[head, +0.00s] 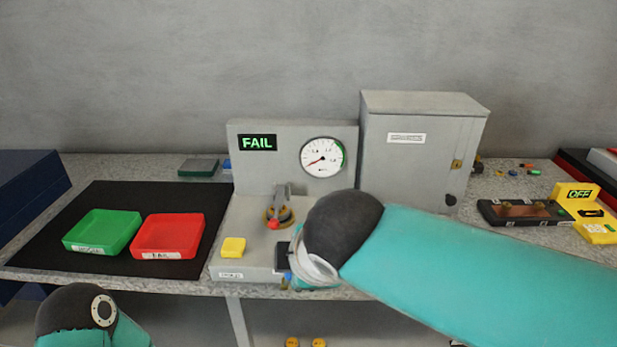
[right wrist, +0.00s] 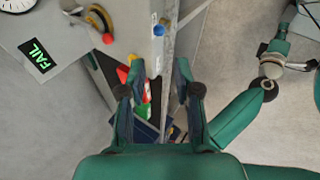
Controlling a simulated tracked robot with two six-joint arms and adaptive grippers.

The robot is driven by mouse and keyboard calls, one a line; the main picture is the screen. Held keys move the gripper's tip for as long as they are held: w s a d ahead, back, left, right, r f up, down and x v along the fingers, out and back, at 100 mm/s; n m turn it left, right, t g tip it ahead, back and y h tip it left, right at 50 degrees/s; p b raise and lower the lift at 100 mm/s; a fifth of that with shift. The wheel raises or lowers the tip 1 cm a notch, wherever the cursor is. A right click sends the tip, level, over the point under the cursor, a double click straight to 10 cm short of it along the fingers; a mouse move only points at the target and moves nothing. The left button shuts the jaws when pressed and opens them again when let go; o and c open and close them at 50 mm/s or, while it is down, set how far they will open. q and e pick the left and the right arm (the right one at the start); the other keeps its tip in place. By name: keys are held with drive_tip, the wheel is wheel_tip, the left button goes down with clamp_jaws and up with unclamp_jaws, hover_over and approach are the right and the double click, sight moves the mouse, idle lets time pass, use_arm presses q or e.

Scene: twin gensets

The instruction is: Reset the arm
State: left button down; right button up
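My right arm comes in from the right in the head view, its dark elbow in front of the grey test stand (head: 247,205). My right gripper (right wrist: 158,75) shows in the right wrist view, its two fingers apart with nothing between them. It is off the bench's front edge, with the bench side and floor behind it. Of my left arm the head view shows only a teal and black joint at the bottom left; I cannot make out its gripper.
The stand carries a FAIL display (head: 257,143), a gauge (head: 323,157), a lever valve (head: 280,212) and a yellow block (head: 233,247). Green (head: 103,231) and red (head: 168,236) trays lie left on a black mat (head: 60,257). A grey cabinet (head: 415,160) and yellow OFF unit (head: 590,212) stand right.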

drive_tip(key=w+d+f+m+g+h, duration=0.1)
drive_tip(key=d+f+g, duration=0.1)
drive_tip(key=d+f, duration=0.35)
drive_tip(key=w+d+f+m+g+h, duration=0.1)
drive_tip(key=d+f, duration=0.2)
drive_tip(key=f, duration=0.6)
drive_tip(key=d+f+m+g+h, duration=0.1)
drive_tip(key=d+f+m+g, duration=0.1)
drive_tip(key=d+f, duration=0.35)
drive_tip(key=s+d+f+m+g+y, duration=0.15)
drive_tip(key=s+f, duration=0.25)
drive_tip(key=f, duration=0.5)
drive_tip(key=s+d+f+m+g+y, duration=0.1)
drive_tip(key=s+f+m+g, duration=0.15)
drive_tip(key=s+f, duration=0.45)
drive_tip(key=s+a+f+m+y, duration=0.3)
drive_tip(key=s+f+m, duration=0.6)
drive_tip(key=f, duration=0.1)
drive_tip(key=w+r+m+t+p, duration=0.2)
drive_tip(key=w+r+m+p, duration=0.1)
drive_tip(key=r+p, duration=0.9)
drive_tip(key=shift+w+d+r+m+t+h+p, duration=0.15)
drive_tip(key=shift+d+r+m+t+h+p, duration=0.3)
drive_tip(key=shift+m+p, duration=0.25)
drive_tip(key=shift+f, duration=0.1)
